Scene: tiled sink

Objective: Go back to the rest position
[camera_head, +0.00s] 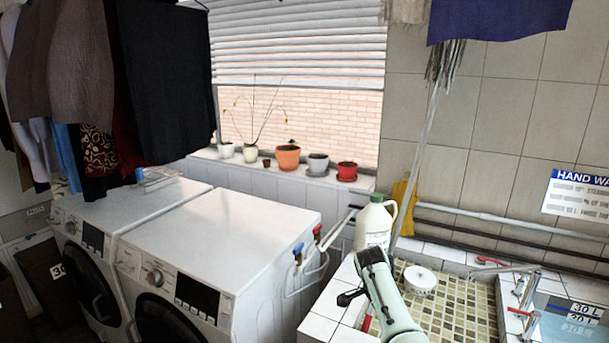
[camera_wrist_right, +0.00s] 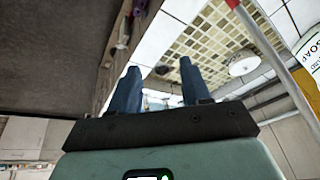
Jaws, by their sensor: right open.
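My right gripper (camera_wrist_right: 159,67) shows in the right wrist view with its two blue fingers apart and nothing between them. In the head view my right arm reaches up from the bottom, right of centre, over the near left edge of the tiled sink (camera_head: 452,312). The fingers are hard to make out there. My left gripper is not in view.
A white bottle (camera_head: 373,226) with a green cap stands at the sink's back left corner, close beyond my arm. A round white container (camera_head: 420,280) lies in the sink by a leaning mop pole (camera_head: 417,150). A washing machine (camera_head: 215,240) stands left. Taps (camera_head: 527,295) are right.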

